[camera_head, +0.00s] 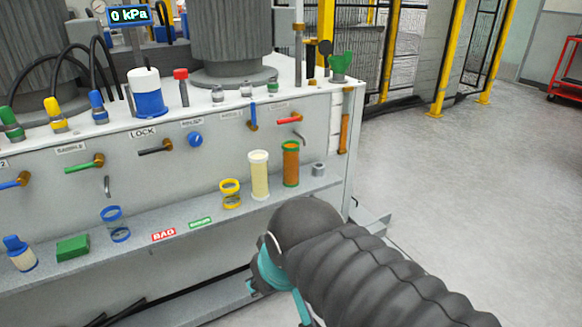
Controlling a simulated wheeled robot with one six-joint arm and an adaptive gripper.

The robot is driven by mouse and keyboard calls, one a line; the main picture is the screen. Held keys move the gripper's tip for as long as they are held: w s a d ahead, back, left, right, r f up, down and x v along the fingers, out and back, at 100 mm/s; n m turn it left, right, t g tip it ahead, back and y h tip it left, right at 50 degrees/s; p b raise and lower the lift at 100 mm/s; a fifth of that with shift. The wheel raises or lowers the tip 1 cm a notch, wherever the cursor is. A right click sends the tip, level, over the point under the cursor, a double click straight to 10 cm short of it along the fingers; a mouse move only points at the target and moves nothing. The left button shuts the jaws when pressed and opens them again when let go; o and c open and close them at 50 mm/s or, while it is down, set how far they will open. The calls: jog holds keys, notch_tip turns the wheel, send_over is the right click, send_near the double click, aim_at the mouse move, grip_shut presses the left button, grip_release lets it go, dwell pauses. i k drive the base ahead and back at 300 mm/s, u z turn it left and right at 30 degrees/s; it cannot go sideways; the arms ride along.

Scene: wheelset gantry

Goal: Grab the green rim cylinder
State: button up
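The green rim cylinder (291,166) stands upright on the narrow ledge along the front of the grey machine. It has an orange-brown body and a green rim at the top. My dark ribbed arm with teal joint parts reaches in from the lower right, and its rounded black part shows just below the cylinder in the picture. My gripper cannot be made out, so its distance from the cylinder and its opening do not show.
A cream cylinder (259,175) stands close to its left, and a small grey cylinder (318,170) to its right. A yellow-rimmed clear jar (230,193) and a blue-rimmed clear jar (116,224) stand further left. Levers, including a red one (289,120), jut above the ledge (180,245).

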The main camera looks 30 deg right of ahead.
aim_at(290, 148)
jog(key=u, duration=0.85)
jog(key=i, duration=0.8)
jog(key=z, duration=3.1)
